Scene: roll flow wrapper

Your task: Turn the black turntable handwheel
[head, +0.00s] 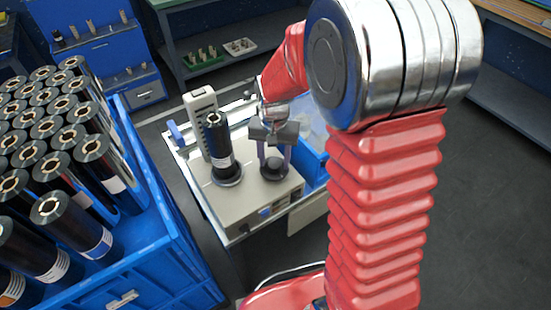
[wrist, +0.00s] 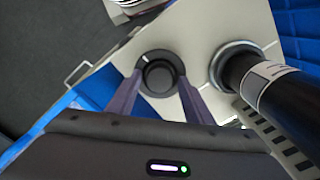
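The black turntable handwheel (wrist: 159,74) is a round dark knob with a white mark on its rim, on the beige machine top. In the head view the handwheel (head: 274,169) sits right of the roll stand, partly hidden by my gripper. My gripper (head: 273,160) points down over it. In the wrist view the two purple-grey fingers (wrist: 160,92) are spread, one on each side of the handwheel. I cannot tell whether they touch it. A black film roll (head: 219,145) stands upright on the round turntable (head: 227,178) beside the handwheel; the roll (wrist: 285,98) also shows in the wrist view.
A blue crate (head: 150,262) full of upright black rolls stands at the left. A beige slotted upright (head: 200,120) rises behind the roll on the machine. A blue bin (head: 313,163) is right of my gripper. Open dark floor lies at the right.

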